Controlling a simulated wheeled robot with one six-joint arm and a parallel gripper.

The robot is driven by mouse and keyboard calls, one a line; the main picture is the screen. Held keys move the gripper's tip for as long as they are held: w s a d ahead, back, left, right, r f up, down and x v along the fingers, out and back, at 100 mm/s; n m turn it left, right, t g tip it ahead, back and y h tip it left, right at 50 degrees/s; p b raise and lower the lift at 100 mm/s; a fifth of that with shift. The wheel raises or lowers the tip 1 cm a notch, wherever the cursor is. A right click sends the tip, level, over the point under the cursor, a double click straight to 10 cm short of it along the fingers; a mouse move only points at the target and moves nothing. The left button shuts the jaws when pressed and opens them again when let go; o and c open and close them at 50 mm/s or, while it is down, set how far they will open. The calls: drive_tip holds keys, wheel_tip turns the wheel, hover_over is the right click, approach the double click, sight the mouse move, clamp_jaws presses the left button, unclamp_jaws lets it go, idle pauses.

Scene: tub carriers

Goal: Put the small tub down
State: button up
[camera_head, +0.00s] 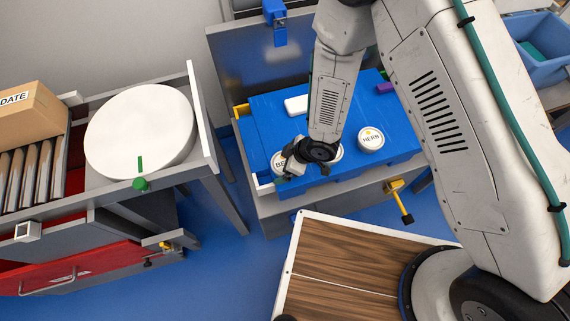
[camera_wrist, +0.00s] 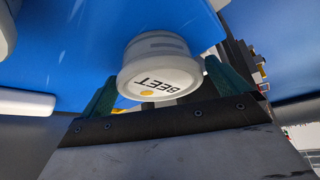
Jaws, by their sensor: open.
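The small white tub labelled BEET (camera_head: 278,160) is at the front left of the blue carrier's top, partly hidden by my gripper (camera_head: 291,172). In the wrist view the BEET tub (camera_wrist: 160,75) is between the two green fingers of my gripper (camera_wrist: 158,90), its lid towards the camera. The fingers are apart, one on each side. The tub looks seated on the blue surface (camera_wrist: 75,40), though its base is hidden. Whether a finger touches it I cannot tell.
A white tub labelled HERB (camera_head: 371,139) stands right on the blue carrier (camera_head: 262,115); another is partly hidden behind my wrist. A white block (camera_head: 297,104) and a purple piece (camera_head: 385,88) lie farther back. A round white turntable (camera_head: 140,125) stands left.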

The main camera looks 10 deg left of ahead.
drive_tip(key=c, duration=1.1)
drive_tip(key=shift+c, duration=0.2)
drive_tip(key=shift+r, duration=0.15)
